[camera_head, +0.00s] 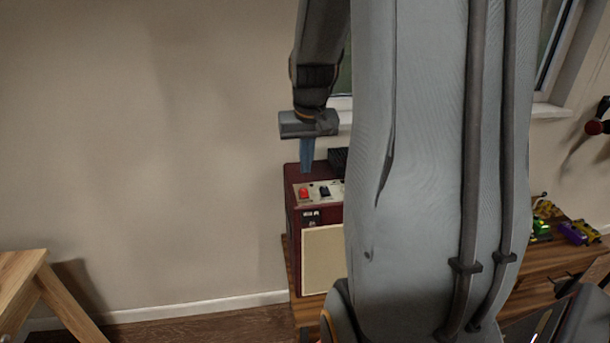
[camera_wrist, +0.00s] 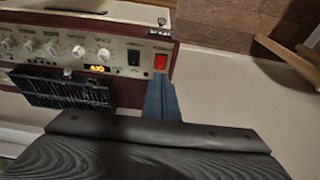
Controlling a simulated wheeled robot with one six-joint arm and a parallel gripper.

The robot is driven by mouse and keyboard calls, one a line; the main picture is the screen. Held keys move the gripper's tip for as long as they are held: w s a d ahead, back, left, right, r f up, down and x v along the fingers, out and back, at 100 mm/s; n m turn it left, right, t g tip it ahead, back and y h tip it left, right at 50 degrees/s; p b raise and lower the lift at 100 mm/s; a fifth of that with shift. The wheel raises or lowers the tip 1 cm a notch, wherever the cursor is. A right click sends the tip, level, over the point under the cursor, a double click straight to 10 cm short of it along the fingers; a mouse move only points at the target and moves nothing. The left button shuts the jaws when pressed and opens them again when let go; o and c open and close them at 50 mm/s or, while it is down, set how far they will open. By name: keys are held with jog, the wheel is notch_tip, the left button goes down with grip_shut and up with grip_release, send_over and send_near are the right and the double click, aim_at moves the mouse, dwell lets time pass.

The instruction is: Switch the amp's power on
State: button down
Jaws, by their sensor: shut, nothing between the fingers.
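The amp (camera_head: 294,235) is a dark red box with a cream grille, standing on a wooden bench. Its pale control panel carries a red switch (camera_head: 304,193) and a black switch (camera_head: 325,192) at the left end. In the wrist view the red switch (camera_wrist: 160,62) and black switch (camera_wrist: 134,58) sit beside a row of knobs and a small orange display (camera_wrist: 97,68). My gripper (camera_head: 307,171) points down above the panel, its blue fingers shut and empty. In the wrist view the fingertips (camera_wrist: 159,78) lie just below the red switch; I cannot tell if they touch the panel.
A black finned block (camera_wrist: 75,92) sits by the amp panel. My arm hides the amp's right side in the head view. Small coloured items (camera_head: 575,233) lie on the bench at right. A wooden stool or table (camera_head: 22,270) stands at left.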

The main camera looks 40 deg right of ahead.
aim_at(302, 190)
jog(key=shift+s+b+v, duration=0.1)
jog(key=shift+b+v, duration=0.2)
jog(key=shift+v, duration=1.1)
jog(key=shift+s+b+v, duration=0.15)
jog(key=shift+b+v, duration=0.1)
jog(key=shift+v, duration=1.1)
jog(key=w+n+b, duration=0.1)
jog(key=n+b, duration=0.2)
jog(key=n, duration=0.3)
jog(key=n+b, duration=0.3)
jog(key=n, duration=0.3)
jog(key=w+d+n+g+b, duration=0.1)
jog(key=n+b, duration=0.2)
jog(key=n, duration=0.3)
jog(key=shift+w+r+y, duration=0.3)
jog(key=shift+w+r, duration=0.05)
jog(key=f+p, duration=0.1)
jog(key=f, duration=0.3)
jog(key=w+f+p, duration=0.1)
jog(key=f, duration=0.4)
jog(key=w+d+f, duration=0.1)
jog(key=f, duration=0.4)
jog(key=shift+p, duration=0.4)
